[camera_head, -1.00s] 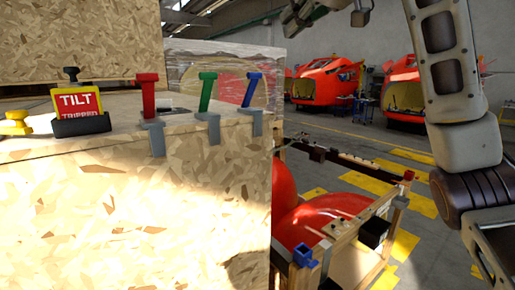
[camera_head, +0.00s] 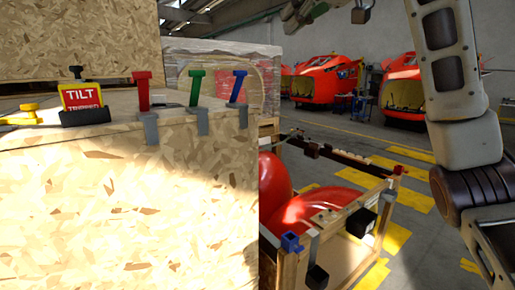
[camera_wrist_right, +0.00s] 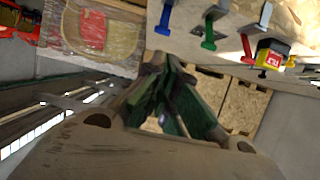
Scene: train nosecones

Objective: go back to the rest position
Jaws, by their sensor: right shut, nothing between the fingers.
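My right arm (camera_head: 455,110) rises along the right side of the head view and leaves the picture at the top. My right gripper (camera_head: 292,22) shows only partly at the top edge, above and beyond the wooden crate, apart from everything. In the right wrist view its fingers (camera_wrist_right: 172,90) come together, dark and green-tinted, with nothing held between them. My left gripper and left arm are not in view.
A large chipboard crate (camera_head: 120,220) fills the left. Red (camera_head: 143,92), green (camera_head: 195,88) and blue (camera_head: 238,87) clamp handles and a TILT indicator (camera_head: 82,100) stand along its top edge. A wooden frame (camera_head: 345,225) with red parts stands right of it. Red nosecones (camera_head: 325,78) stand behind.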

